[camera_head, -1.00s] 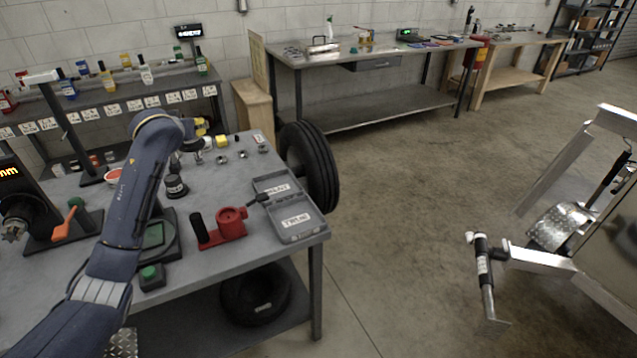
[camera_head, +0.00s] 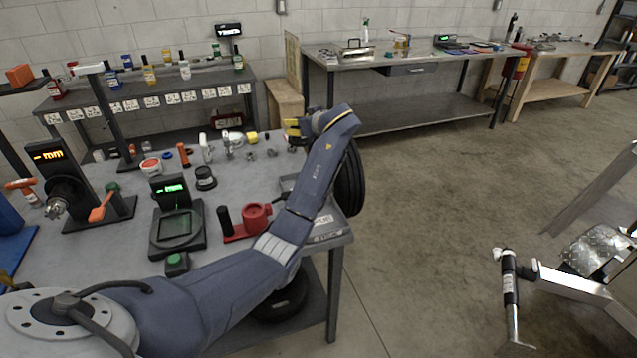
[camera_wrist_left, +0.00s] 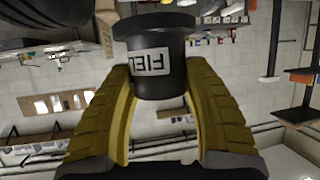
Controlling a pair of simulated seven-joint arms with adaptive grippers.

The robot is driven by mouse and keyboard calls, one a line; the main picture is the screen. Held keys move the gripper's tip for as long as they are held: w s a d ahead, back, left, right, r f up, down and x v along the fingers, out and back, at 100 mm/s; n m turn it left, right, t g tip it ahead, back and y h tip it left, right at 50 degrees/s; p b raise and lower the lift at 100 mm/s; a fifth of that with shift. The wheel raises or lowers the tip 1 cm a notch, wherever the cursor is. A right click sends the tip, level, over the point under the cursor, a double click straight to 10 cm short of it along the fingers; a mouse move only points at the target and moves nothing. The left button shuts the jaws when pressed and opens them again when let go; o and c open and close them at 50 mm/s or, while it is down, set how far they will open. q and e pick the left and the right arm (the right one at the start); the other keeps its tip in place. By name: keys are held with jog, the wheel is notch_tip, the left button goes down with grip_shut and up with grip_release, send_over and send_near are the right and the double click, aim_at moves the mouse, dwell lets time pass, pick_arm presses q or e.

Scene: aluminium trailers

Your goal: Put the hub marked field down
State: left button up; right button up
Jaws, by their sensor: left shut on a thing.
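The hub marked FIELD (camera_wrist_left: 160,78) is a dark flanged cylinder with a white label, upside down in the left wrist view. My left gripper (camera_wrist_left: 150,88) has its yellow fingers shut on both sides of it. In the head view my left gripper (camera_head: 296,128) is above the workbench's back right corner, beside the tyre, its arm reaching across the bench. I cannot make out the hub in the head view. My right gripper is not in view.
The grey labelled tray (camera_head: 328,231) on the right bench end is partly covered by my arm. The tyre (camera_head: 353,181) stands by that edge. A red fixture (camera_head: 256,216), a scale (camera_head: 178,228) and a black round part (camera_head: 205,178) stand on the bench.

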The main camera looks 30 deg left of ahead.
pick_arm(q)
notch_tip(320, 180, down, 20)
jog(key=shift+d+r, duration=0.1)
jog(key=shift+r, duration=0.05)
dwell(0.8)
jog(key=o, duration=1.6)
jog(key=shift+f, duration=0.2)
jog(key=shift+c, duration=0.2)
jog(key=shift+r, duration=0.1)
jog(key=v, duration=1.2)
jog(key=shift+r, duration=0.1)
